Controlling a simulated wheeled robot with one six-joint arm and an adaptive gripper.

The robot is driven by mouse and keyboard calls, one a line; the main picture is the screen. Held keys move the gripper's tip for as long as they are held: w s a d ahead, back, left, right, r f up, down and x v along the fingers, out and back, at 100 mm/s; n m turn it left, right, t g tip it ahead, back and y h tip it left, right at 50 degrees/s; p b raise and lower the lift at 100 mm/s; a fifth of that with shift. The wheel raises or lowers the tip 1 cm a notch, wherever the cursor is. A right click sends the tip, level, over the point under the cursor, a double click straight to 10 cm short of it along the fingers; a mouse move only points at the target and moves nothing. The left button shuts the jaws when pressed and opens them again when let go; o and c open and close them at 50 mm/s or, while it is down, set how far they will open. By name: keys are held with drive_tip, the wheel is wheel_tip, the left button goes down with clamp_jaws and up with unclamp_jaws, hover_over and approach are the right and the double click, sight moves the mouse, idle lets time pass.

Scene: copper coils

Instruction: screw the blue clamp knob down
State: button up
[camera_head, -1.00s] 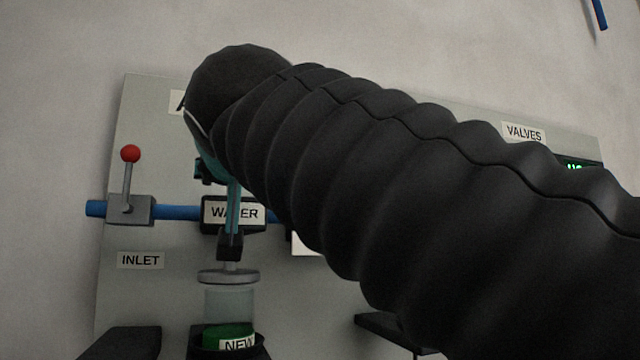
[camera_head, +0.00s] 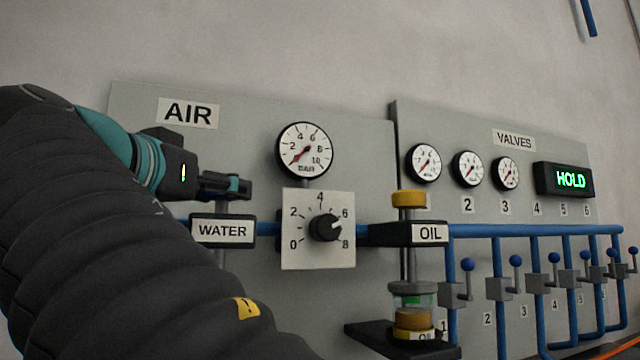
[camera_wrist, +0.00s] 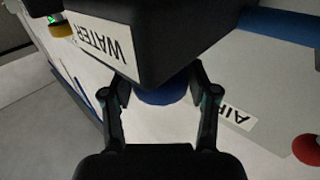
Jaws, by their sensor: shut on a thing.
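The blue clamp knob (camera_wrist: 163,96) shows in the wrist view between my two fingers, against the black block labelled WATER (camera_wrist: 100,40). My gripper (camera_wrist: 160,90) is shut on the knob, with a finger on either side. In the head view my gripper (camera_head: 228,187) reaches in from the left, just above the WATER block (camera_head: 223,231). The knob is hidden behind the fingers there. The part below the WATER block is mostly covered by my arm.
A regulator dial (camera_head: 326,228) and an AIR gauge (camera_head: 304,150) are right of my gripper. Further right is the OIL unit with a yellow knob (camera_head: 409,198), then blue-handled valves (camera_head: 467,266) and a HOLD display (camera_head: 563,179). A red ball (camera_wrist: 307,149) shows in the wrist view.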

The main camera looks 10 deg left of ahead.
drive_tip(key=shift+a+m+h, duration=0.1)
drive_tip(key=shift+m+h, duration=0.3)
drive_tip(key=shift+h, duration=0.2)
drive_tip(key=o, duration=1.2)
drive_tip(key=shift+f, duration=0.1)
drive_tip(key=v, duration=1.2)
drive_tip(key=shift+r, duration=0.25)
